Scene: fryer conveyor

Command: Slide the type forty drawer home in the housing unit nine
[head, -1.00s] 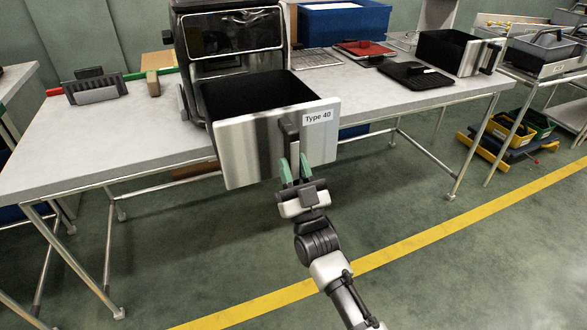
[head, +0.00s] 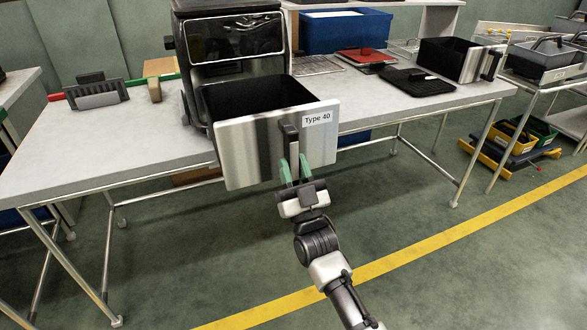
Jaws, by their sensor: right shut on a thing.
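The type forty drawer (head: 250,154) has a steel front labelled "Type 40" and a black open basket. It sticks out of the black housing unit (head: 232,38) toward me, past the table's front edge. No number nine is readable on the housing. My right gripper (head: 294,172) is at the drawer's front, its green fingers shut on the dark vertical handle (head: 289,138). The lower part of the handle is hidden by the fingers. My left gripper is not in view.
The grey table (head: 110,150) carries the housing. A second black drawer (head: 445,52), a black tray (head: 415,82), a wire rack (head: 316,66) and a blue bin (head: 346,30) stand to the right. The floor in front is clear.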

